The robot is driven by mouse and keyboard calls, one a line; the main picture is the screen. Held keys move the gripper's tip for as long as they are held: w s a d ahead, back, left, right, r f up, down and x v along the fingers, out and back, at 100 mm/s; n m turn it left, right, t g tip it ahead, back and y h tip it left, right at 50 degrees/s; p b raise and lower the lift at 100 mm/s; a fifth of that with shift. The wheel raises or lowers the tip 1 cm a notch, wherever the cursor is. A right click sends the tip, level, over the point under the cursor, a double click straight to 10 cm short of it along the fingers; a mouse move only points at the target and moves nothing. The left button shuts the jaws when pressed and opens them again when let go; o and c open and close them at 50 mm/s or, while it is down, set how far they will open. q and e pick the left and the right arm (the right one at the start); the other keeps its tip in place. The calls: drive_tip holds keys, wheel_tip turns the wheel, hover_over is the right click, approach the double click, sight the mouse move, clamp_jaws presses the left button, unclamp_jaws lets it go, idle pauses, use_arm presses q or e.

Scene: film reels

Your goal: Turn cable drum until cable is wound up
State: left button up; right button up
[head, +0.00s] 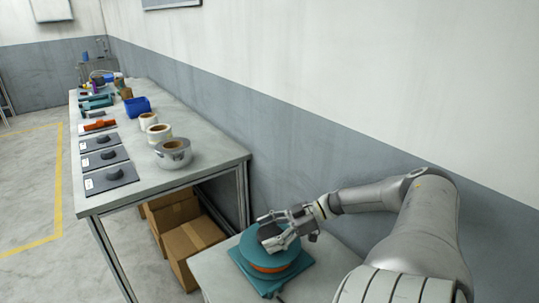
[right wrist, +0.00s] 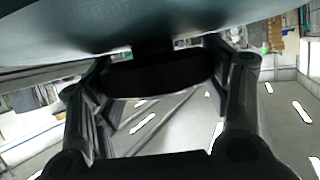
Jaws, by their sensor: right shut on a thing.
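The teal cable drum (head: 266,249) lies flat on a teal base plate (head: 292,281). A band of orange cable (head: 268,269) shows around it, below its top flange. My right gripper (head: 272,233) reaches over the drum from the right and is shut on a dark knob (head: 268,231) on its top. In the right wrist view the dark knob (right wrist: 155,76) sits between the two fingers, with the teal drum face (right wrist: 160,20) close to them. The fingers partly hide the knob in the head view. My left gripper is not in view.
The drum stands on a small grey table (head: 213,272) beside the wall. A long workbench (head: 215,152) to the left carries several rolls, dark plates with knobs and a blue bin (head: 137,106). Cardboard boxes (head: 190,240) stand beneath it. Floor left of the bench is clear.

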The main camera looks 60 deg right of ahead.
drive_tip(key=shift+f, duration=0.1)
idle(0.5)
drive_tip(key=o, duration=1.5)
drive_tip(key=shift+r, duration=5.05)
